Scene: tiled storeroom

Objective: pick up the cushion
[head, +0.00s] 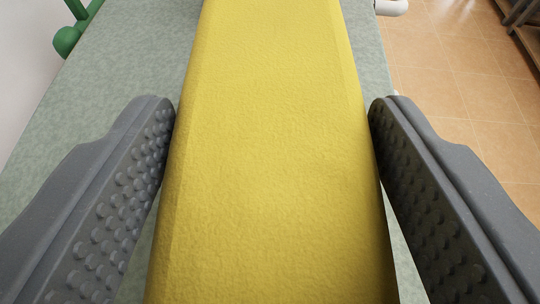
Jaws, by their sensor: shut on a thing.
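A long yellow cushion (270,150) with a textured surface fills the middle of the head view, running from the bottom edge to the top edge. My gripper (272,110) has one dark grey studded finger on each side of it. The fingertips touch or nearly touch the cushion's left and right sides, and the gripper is shut on it. The cushion's near and far ends are out of view. Whether it is lifted off the surface below cannot be told.
A grey-green surface (110,75) lies beneath the cushion. A green rail with a rounded end (67,41) is at its upper left and a white fitting (391,6) at its upper right. Orange floor tiles (455,75) and a brown shelf (525,25) show at right. A pale wall is at left.

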